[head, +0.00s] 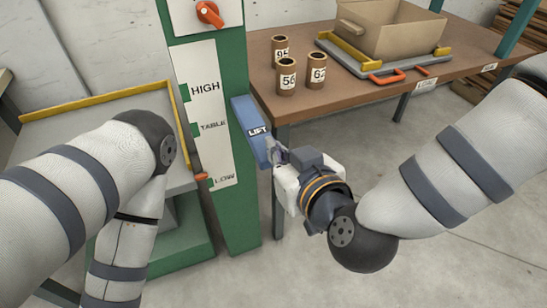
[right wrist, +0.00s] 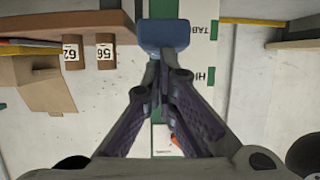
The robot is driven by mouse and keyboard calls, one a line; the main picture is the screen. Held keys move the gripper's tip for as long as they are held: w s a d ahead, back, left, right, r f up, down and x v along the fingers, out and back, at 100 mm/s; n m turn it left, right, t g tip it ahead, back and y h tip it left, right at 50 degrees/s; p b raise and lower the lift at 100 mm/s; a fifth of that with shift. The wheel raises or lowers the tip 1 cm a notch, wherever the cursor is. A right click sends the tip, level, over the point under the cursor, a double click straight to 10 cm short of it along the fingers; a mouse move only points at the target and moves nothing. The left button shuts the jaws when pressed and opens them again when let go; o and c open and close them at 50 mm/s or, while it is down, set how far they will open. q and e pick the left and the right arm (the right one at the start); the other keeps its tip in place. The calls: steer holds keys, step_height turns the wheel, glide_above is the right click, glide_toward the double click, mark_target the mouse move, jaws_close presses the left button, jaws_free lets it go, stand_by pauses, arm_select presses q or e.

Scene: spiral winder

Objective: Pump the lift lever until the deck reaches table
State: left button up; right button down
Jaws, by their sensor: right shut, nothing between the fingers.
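The blue lift lever (head: 258,132), marked LIFT, sticks out from the green post (head: 230,215). It also shows in the right wrist view (right wrist: 164,33). My right gripper (head: 272,152) is shut and empty, with its fingertips at the lever's near lower part; I cannot tell whether they touch. The scale (head: 213,130) reads HIGH, TABLE and LOW from top to bottom. An orange pointer (head: 201,177) sits by LOW, well below TABLE. The grey deck (head: 45,135) with yellow edge strips is at the left, partly behind my left arm. My left gripper is out of sight.
The brown table (head: 355,98) at the right carries numbered brown cylinders (head: 286,76) and a grey tray (head: 440,69) with an open cardboard box (head: 385,32). An orange knob (head: 209,13) tops the post. Open floor lies below the table.

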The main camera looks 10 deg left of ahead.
steer(key=s+d, duration=0.6)
steer(key=s, duration=0.2)
steer(key=shift+r, duration=0.4)
steer(key=shift+s, duration=0.1)
stand_by(0.6)
